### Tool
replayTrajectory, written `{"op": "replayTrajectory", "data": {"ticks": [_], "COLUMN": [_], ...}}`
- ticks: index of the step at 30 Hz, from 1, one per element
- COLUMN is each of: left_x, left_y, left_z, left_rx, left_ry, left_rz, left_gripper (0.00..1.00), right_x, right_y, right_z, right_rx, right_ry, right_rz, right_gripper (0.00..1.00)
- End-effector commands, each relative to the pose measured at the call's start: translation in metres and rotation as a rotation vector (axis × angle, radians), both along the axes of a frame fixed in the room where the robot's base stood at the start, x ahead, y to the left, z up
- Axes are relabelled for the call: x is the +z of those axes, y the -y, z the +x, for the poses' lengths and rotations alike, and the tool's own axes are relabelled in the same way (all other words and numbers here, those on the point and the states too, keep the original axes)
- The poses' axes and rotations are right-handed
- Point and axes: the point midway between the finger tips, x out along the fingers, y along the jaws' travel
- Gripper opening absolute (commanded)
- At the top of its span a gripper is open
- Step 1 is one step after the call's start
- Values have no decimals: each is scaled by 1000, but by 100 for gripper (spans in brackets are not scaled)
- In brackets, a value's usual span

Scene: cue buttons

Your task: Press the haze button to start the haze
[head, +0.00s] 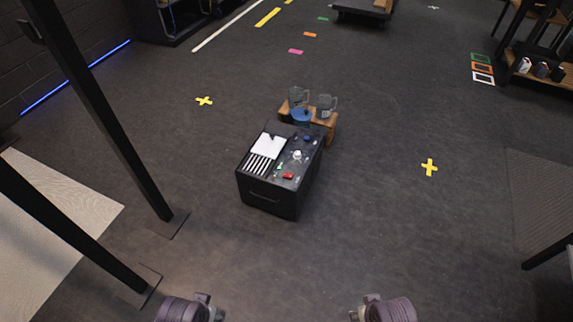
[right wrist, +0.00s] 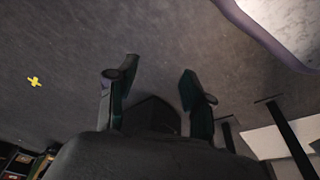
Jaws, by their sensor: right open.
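A black console box (head: 268,202) stands on the floor near the middle of the head view. Its top carries a small red button (head: 288,176), a white knob-like piece (head: 297,155), a small green piece (head: 280,166) and a dark blue piece (head: 306,138). The labels are too small to read, so I cannot tell which is the haze button. My right gripper (right wrist: 158,70) is open and empty in the right wrist view, over bare floor. Parts of my left arm (head: 185,310) and right arm (head: 388,309) show at the bottom edge of the head view, apart from the console; the left fingers are not clear.
A wooden stand (head: 325,124) with glass mugs (head: 326,104) and a blue bowl (head: 302,115) is behind the console. Black posts (head: 110,125) rise at the left. A shelf (head: 540,72) stands at the far right. The floor in front of the console is clear.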

Motion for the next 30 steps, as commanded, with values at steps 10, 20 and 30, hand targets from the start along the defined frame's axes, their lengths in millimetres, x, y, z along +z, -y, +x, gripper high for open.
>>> {"op": "replayTrajectory", "data": {"ticks": [10,20,30], "left_x": [0,0,0], "left_y": [0,0,0], "left_z": [0,0,0], "left_rx": [0,0,0], "left_ry": [0,0,0], "left_rz": [0,0,0], "left_gripper": [55,55,55], "right_x": [0,0,0], "right_y": [0,0,0], "right_z": [0,0,0], "right_rx": [0,0,0], "right_ry": [0,-1,-1], "right_rz": [0,0,0], "right_gripper": [25,0,0]}}
